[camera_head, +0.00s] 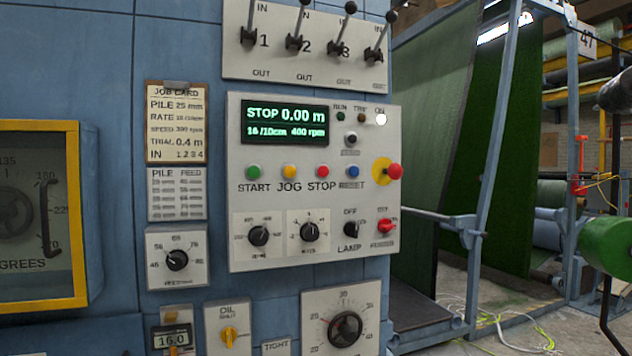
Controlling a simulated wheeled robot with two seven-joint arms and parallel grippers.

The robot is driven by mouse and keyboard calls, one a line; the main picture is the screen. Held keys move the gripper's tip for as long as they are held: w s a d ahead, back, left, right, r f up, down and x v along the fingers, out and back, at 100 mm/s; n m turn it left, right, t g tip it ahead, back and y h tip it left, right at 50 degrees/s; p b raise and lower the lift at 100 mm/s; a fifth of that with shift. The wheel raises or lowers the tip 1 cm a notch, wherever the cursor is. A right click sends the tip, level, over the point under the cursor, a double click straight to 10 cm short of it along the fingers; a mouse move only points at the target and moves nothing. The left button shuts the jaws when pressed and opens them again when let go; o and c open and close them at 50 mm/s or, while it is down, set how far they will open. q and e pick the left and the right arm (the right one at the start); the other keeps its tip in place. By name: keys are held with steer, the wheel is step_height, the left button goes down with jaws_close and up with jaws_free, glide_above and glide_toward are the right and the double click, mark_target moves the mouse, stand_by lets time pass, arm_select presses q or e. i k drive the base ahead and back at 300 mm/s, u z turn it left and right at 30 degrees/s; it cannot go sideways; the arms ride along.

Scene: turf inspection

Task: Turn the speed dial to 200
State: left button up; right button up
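The control panel (238,190) is upright on the blue machine front. Low on it are two black knobs on pale scale plates. The left knob (258,236) has a numbered scale and small lettering that looks like rpm; it seems to be the speed dial, but its numbers and pointer are too small to read surely. The right knob (310,232) has its own scale. The green-lit display (284,124) reads STOP 0.00 m, 16 /10cm and 400 rpm. Neither of my grippers is in view.
Coloured buttons (289,171), a red emergency knob (395,171) and a lamp switch (351,229) sit near the dials. Numbered levers (295,42) stick out above. A job card (177,122) and another dial (177,260) are left; a larger dial (345,328) is below.

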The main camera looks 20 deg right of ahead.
mark_target(258, 236)
steer(key=z, duration=2.8)
steer(key=k, duration=0.45)
steer(key=u, duration=1.15)
